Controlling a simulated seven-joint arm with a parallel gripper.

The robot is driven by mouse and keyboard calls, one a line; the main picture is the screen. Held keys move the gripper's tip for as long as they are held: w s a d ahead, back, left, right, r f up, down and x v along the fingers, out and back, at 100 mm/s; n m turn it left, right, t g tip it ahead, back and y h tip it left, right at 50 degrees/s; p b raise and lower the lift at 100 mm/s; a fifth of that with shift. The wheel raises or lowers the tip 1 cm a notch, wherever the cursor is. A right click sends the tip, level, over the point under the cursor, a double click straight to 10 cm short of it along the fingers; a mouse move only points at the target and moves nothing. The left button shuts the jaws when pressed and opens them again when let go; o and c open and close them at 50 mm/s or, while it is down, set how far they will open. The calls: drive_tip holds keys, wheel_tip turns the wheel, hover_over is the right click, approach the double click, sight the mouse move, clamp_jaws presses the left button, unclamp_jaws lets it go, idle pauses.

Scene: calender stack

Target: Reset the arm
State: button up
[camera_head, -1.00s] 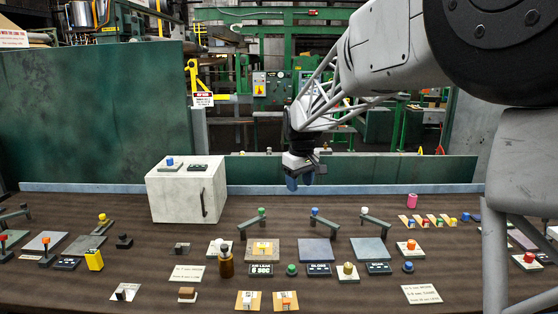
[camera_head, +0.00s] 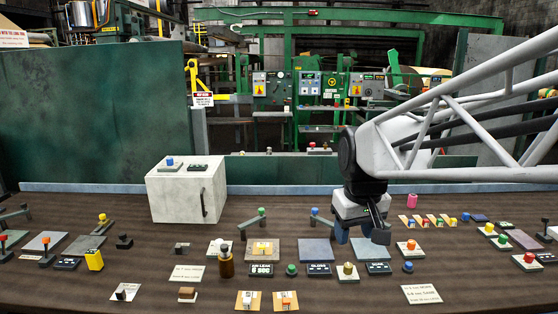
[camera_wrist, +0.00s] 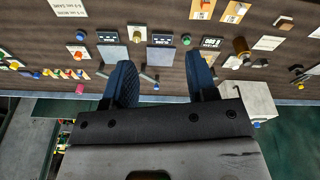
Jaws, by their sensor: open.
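My gripper (camera_head: 362,232) hangs over the right-middle part of the brown table (camera_head: 130,282) in the head view, fingers pointing down. In the wrist view my gripper (camera_wrist: 162,85) shows two blue textured fingers spread apart with nothing between them. In the head view the fingers overlap the grey square plates (camera_head: 317,250), and one post lever near there is partly hidden. I cannot tell the exact height above the table, but no contact is visible.
A white box (camera_head: 187,192) with a handle stands at the back left of the table. Small levers, coloured buttons, plates, displays and a brown bottle (camera_head: 226,262) crowd the table. A pink cylinder (camera_head: 412,201) stands at the back right. Bare table shows at the front left.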

drive_tip(key=s+d+f+m, duration=0.1)
drive_tip(key=s+f, duration=0.2)
drive_tip(key=s, duration=0.6)
drive_tip(key=s+d+f+m, duration=0.2)
drive_tip(key=s+f, duration=0.1)
drive_tip(key=s, duration=0.6)
drive_tip(key=shift+f+t, duration=0.25)
drive_tip(key=shift+t, duration=0.05)
